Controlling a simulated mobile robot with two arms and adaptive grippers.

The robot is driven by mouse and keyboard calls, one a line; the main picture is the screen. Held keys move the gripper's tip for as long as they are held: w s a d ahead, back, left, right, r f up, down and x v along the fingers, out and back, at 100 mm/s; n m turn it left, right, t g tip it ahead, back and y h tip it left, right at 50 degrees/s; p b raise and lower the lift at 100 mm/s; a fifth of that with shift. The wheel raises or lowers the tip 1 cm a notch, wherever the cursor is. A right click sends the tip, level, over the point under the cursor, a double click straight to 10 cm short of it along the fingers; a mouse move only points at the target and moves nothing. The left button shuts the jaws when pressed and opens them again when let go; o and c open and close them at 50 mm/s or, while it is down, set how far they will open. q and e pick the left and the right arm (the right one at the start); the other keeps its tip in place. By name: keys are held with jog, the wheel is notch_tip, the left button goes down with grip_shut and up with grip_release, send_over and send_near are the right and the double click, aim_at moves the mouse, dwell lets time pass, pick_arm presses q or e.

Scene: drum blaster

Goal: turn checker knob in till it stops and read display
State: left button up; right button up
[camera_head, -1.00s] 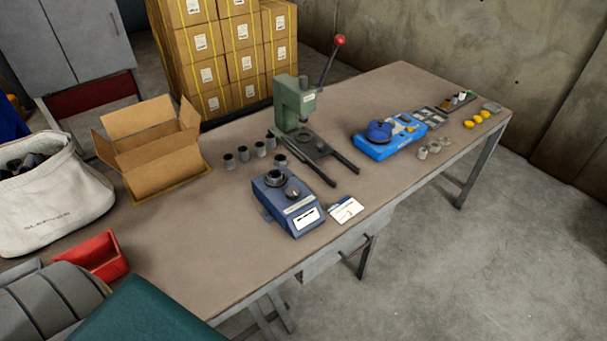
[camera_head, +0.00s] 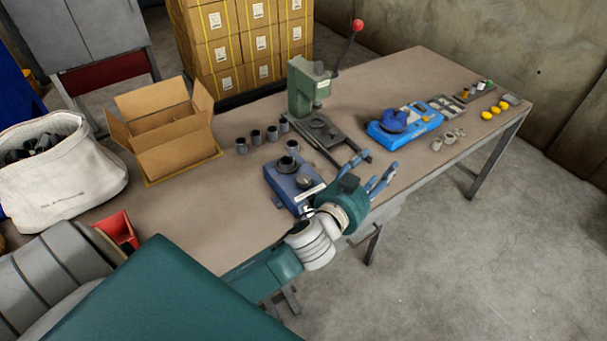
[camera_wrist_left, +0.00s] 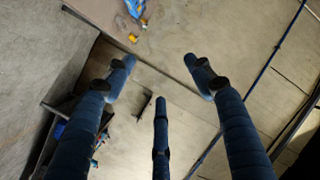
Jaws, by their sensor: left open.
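The checker (camera_head: 279,182) is a dark blue box near the table's front edge in the head view. A dark ring (camera_head: 287,163) sits on its top, and its round knob (camera_head: 305,182) is beside the ring. My left wrist and hand hide much of the checker's front, so the display cannot be read. My left gripper (camera_head: 372,172) is open and empty, right of the checker, with fingers pointing up and right. In the left wrist view its three fingers (camera_wrist_left: 160,75) are spread with nothing between them. My right gripper is not in view.
A green press (camera_head: 303,88) with a red-balled lever stands behind the checker. Several dark cups (camera_head: 257,137) stand left of it. A bright blue device (camera_head: 385,134) is to the right, with yellow parts (camera_head: 492,113) beyond. An open carton (camera_head: 165,130) is at left.

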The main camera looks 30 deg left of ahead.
pick_arm(q)
jog(key=w+d+r+m+t+h, duration=0.2)
jog(key=w+d+r+m+h, duration=0.2)
jog(key=d+r+m+h, duration=0.6)
jog(key=d+m+g+h, duration=0.3)
jog(key=d+m+g, duration=0.1)
jog(key=d+m, duration=0.15)
jog(key=m+g+y, duration=0.5)
jog(key=g+y, duration=0.9)
send_over(303, 179)
notch_tip(303, 179, down, 15)
notch_tip(303, 179, down, 10)
jog(key=p, duration=0.2)
jog(key=shift+w+r+p, duration=0.1)
jog(key=shift+r+p, duration=0.1)
jog(key=shift+p, duration=0.1)
jog(key=shift+f, duration=0.6)
